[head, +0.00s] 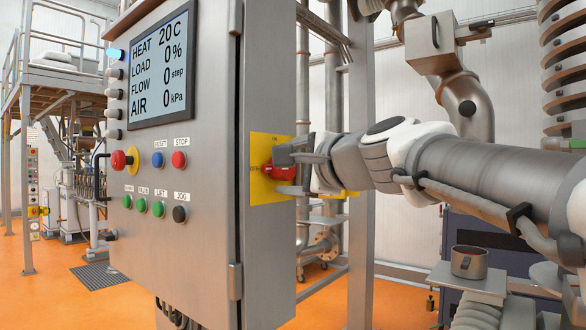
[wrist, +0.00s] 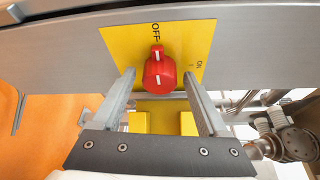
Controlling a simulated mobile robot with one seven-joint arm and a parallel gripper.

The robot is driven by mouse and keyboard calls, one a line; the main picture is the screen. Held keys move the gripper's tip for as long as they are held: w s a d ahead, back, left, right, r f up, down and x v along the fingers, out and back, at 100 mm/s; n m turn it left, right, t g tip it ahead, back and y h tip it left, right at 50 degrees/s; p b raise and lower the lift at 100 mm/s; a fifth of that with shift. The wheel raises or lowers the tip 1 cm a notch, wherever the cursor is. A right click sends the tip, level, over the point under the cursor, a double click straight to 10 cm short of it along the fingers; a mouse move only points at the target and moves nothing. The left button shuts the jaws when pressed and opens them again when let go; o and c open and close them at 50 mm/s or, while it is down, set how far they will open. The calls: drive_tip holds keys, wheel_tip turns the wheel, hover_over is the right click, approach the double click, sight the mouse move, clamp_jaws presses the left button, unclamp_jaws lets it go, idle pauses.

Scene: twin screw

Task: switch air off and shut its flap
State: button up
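A red rotary switch (head: 268,172) sits on a yellow plate (head: 262,192) on the right side of the grey cabinet. In the wrist view the red switch (wrist: 159,74) has its white mark toward the word OFF on the yellow plate (wrist: 118,42); ON is at the right. My gripper (head: 282,170) is at the switch, its fingers apart. In the wrist view my gripper (wrist: 160,75) has one fingertip on each side of the switch, with gaps visible. The cabinet display (head: 158,72) reads AIR 0 kPa. I cannot identify the flap.
The cabinet front (head: 160,245) carries several buttons and a red emergency stop (head: 120,160). Upright pipes and a steel post (head: 360,230) stand behind my gripper. A metal cup (head: 469,262) stands on a small shelf (head: 478,283) at the right. Orange floor lies below.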

idle(0.3)
drive_tip(key=p+v, duration=0.1)
drive_tip(key=v, duration=1.6)
drive_tip(key=shift+s+p, duration=0.2)
drive_tip(key=shift+p, duration=0.2)
drive_tip(key=s+d+f+n+g+h, duration=0.2)
drive_tip(key=s+f+n+g+h, duration=0.15)
drive_tip(key=f, duration=0.85)
drive_tip(key=s+d+f+n+g+h, duration=0.2)
drive_tip(key=f+n, duration=0.3)
drive_tip(key=f, duration=0.6)
drive_tip(key=s+d+f+n+g+h, duration=0.1)
drive_tip(key=s+f+n+g+h, duration=0.3)
drive_tip(key=f, duration=0.8)
wheel_tip(320, 180, up, 17)
drive_tip(key=d+n+p, duration=0.1)
drive_tip(key=p, duration=1.7)
drive_tip(key=shift+y, duration=0.45)
drive_tip(key=shift+w+d+n, duration=0.15)
drive_tip(key=shift+w+n, duration=0.05)
drive_tip(key=shift+n, duration=0.05)
